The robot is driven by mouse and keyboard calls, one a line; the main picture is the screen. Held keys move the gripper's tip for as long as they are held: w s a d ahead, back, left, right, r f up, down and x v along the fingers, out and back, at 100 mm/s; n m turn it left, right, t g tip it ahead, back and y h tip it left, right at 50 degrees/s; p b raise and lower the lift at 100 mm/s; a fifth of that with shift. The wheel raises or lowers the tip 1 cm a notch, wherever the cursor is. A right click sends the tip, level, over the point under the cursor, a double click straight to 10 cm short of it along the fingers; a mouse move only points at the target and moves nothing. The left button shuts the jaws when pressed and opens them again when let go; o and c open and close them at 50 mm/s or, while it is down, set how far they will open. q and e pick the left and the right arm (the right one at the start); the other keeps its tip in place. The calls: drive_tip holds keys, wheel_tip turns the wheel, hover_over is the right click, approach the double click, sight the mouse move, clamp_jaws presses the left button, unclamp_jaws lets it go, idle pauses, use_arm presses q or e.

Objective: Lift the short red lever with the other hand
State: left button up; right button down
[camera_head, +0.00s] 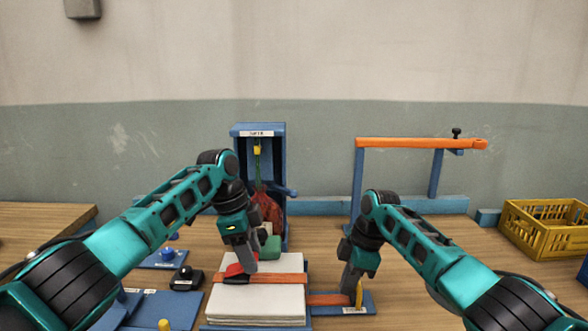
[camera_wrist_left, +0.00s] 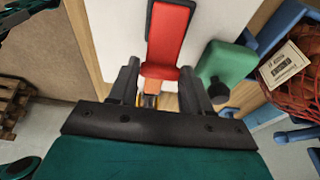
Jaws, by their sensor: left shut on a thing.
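The short red lever (camera_head: 235,269) sits at the orange bar (camera_head: 285,278) lying across a white stack (camera_head: 260,302). In the left wrist view the red lever (camera_wrist_left: 168,35) runs up from between my fingers. My left gripper (camera_head: 247,270) is shut on the lever's near end; its fingers show either side of it in the left wrist view (camera_wrist_left: 160,88). My right gripper (camera_head: 350,291) is down at a second orange bar (camera_head: 325,300) on a blue base, beside a yellow peg. Its fingers overlap, so its opening is unclear.
A blue stand (camera_head: 265,131) with a red net sack (camera_head: 266,206) stands behind the stack, a green block (camera_head: 271,247) before it. An orange-topped frame (camera_head: 405,143) stands at the back right. A yellow crate (camera_head: 545,230) is far right. Bare table lies between.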

use_arm(q)
drive_tip(key=shift+w+a+r, duration=0.1)
drive_tip(key=shift+a+r, duration=0.05)
drive_tip(key=shift+r, duration=0.05)
use_arm(e)
drive_tip(key=shift+s+d+f, duration=0.1)
drive_tip(key=shift+d+f, duration=0.05)
drive_tip(key=shift+d, duration=0.05)
use_arm(q)
drive_tip(key=shift+a+r, duration=0.45)
drive_tip(key=shift+r, duration=0.05)
drive_tip(key=shift+a, duration=0.1)
drive_tip(key=shift+a+r, duration=0.45)
drive_tip(key=shift+a, duration=0.2)
